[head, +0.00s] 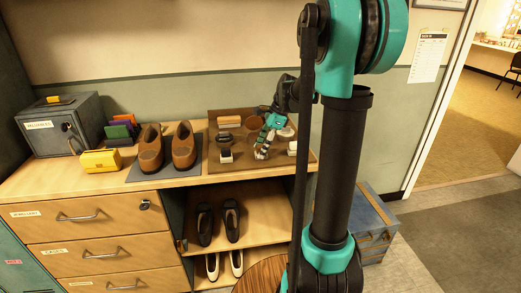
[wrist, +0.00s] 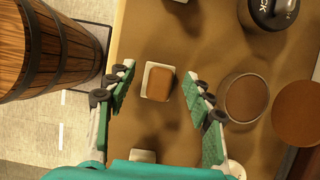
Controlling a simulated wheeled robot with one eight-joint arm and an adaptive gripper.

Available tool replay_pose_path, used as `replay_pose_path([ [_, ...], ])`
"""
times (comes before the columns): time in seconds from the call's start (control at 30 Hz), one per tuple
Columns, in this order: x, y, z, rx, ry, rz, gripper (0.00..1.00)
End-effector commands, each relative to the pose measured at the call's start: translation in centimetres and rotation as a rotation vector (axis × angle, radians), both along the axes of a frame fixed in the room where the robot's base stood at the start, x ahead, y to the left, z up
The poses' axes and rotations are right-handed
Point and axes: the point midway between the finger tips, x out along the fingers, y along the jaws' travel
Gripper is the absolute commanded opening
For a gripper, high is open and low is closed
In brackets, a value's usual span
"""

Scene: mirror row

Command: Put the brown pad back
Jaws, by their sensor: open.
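A small brown pad (wrist: 159,84) with rounded corners lies in or on a pale square holder (wrist: 149,69), on the brown mat (wrist: 150,25) in the wrist view. My gripper (wrist: 157,78) is open, with one green finger on each side of the pad and a gap on both sides. In the head view my gripper (head: 262,152) points down over the mat (head: 240,172) on the cabinet top. The fingers largely hide the pad there.
A wooden barrel (wrist: 45,50) is beside the cabinet edge. Brown shoes (head: 183,146) and a grey metal box (head: 62,124) stand further left.

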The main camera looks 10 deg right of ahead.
Motion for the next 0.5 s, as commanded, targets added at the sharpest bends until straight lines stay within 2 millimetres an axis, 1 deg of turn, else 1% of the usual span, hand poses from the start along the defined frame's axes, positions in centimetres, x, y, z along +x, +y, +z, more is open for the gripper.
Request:
replay_pose_path([
  [0.17, 0.0, -1.3, 2.9, 0.0, 0.0, -0.003, 0.52],
  [0.3, 0.0, -2.5, 5.6, 0.0, 0.0, -0.003, 0.52],
  [0.5, 0.0, -3.9, 8.8, 0.0, 0.001, -0.002, 0.52],
])
